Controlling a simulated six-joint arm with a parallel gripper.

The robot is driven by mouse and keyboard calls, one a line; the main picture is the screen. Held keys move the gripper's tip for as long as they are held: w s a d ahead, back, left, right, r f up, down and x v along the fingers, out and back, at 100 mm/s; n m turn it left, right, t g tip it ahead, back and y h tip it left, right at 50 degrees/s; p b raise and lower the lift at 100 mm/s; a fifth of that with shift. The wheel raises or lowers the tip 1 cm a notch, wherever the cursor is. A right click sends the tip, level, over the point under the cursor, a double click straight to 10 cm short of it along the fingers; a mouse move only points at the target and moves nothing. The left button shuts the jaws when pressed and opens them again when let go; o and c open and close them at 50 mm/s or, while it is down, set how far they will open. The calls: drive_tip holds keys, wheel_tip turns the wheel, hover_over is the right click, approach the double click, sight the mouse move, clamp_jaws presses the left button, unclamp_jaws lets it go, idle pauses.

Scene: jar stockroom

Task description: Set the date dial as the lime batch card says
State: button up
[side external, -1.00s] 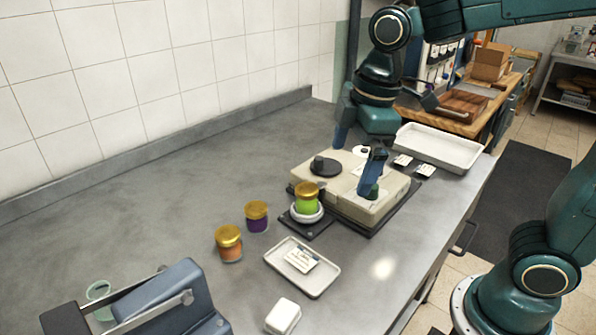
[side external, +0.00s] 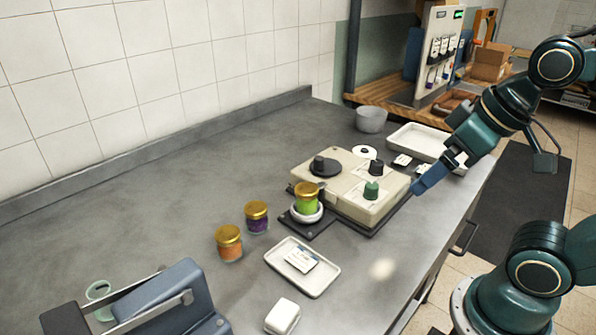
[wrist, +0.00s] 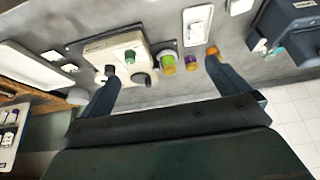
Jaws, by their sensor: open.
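A beige machine (side external: 340,205) on the counter carries a black knob on a round disc (side external: 324,166), a black knob (side external: 376,167) and a green knob (side external: 371,190). I cannot tell which is the date dial, and no knob marks are legible. A lime-green jar with a gold lid (side external: 306,200) sits on a white ring at the machine's front left. A card (side external: 300,261) lies in a small tray; two other cards (side external: 402,160) lie near the big tray. Their print is unreadable. My gripper (side external: 440,172) is open and empty, right of the machine; its fingers (wrist: 160,64) show in the wrist view.
An orange jar (side external: 229,245) and a purple jar (side external: 256,217) stand left of the machine. A big white tray (side external: 425,141) and grey bowl (side external: 371,119) are behind it. A blue-grey device (side external: 165,305) fills the front left. The counter's left middle is clear.

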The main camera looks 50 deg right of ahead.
drive_tip(key=shift+w+r, duration=0.1)
drive_tip(key=c, duration=0.9)
drive_tip(key=shift+w+d+r+m, duration=0.3)
drive_tip(key=shift+w+m, duration=0.2)
drive_tip(key=shift+w, duration=0.05)
drive_tip(key=shift+c, duration=0.3)
drive_tip(key=m+g, duration=0.6)
drive_tip(key=m, duration=0.8)
hover_over(377, 162)
wheel_tip(377, 162, down, 4)
drive_tip(key=r, duration=0.1)
drive_tip(key=shift+f, duration=0.25)
drive_tip(key=shift+f, duration=0.1)
wheel_tip(377, 162, down, 14)
drive_tip(key=shift+r, duration=0.15)
drive_tip(key=c, duration=1)
